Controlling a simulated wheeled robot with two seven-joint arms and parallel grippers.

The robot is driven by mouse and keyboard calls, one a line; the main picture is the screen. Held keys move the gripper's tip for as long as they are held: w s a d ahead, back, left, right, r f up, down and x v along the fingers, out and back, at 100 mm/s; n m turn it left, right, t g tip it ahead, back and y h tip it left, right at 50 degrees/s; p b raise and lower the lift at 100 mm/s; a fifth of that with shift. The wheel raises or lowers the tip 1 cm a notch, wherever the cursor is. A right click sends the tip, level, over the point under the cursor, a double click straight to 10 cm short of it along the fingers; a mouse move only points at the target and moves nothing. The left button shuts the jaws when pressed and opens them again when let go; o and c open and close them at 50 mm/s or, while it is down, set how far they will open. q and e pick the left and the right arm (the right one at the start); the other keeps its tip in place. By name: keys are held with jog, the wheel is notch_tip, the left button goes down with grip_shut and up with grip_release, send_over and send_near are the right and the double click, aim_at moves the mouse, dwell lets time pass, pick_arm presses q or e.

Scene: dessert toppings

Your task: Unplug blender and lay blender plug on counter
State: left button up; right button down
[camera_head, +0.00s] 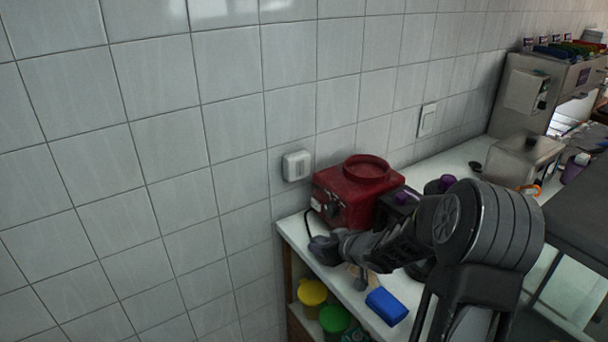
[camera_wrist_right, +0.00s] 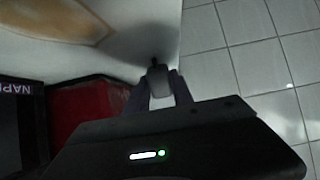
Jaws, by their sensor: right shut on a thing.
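The red blender base (camera_head: 345,200) stands on the white counter against the tiled wall; its red side also shows in the right wrist view (camera_wrist_right: 88,108). A white wall outlet (camera_head: 297,166) is on the wall left of it, with nothing seen in it. My right gripper (camera_head: 330,245) is shut on the dark blender plug (camera_head: 318,243), near the counter's left end. In the right wrist view, the plug (camera_wrist_right: 158,75) sits between the two fingertips, with the counter surface behind it. A black cord curves down beside the blender toward the plug. My left gripper is not in view.
A blue block (camera_head: 386,306) lies near the counter's front edge. Yellow (camera_head: 312,292) and green (camera_head: 334,319) lidded containers stand on the shelf below. A dark napkin box (camera_head: 397,208) is right of the blender. A wall switch (camera_head: 427,120) is farther right.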

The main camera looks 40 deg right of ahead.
jog(key=c, duration=1)
grip_release()
jog(key=o, duration=0.4)
jog(key=shift+r, duration=0.1)
jog(key=shift+s+r+p, duration=0.3)
jog(key=shift+r+p, duration=0.35)
jog(key=shift+p, duration=0.15)
jog(key=s+r+p, duration=0.1)
jog(key=r+p, duration=0.1)
jog(key=s+r+p, duration=0.2)
jog(key=p, duration=0.1)
jog(key=s+r+p, duration=0.1)
jog(key=r+p, duration=0.2)
jog(key=shift+s+a, duration=0.1)
jog(key=shift+s, duration=0.1)
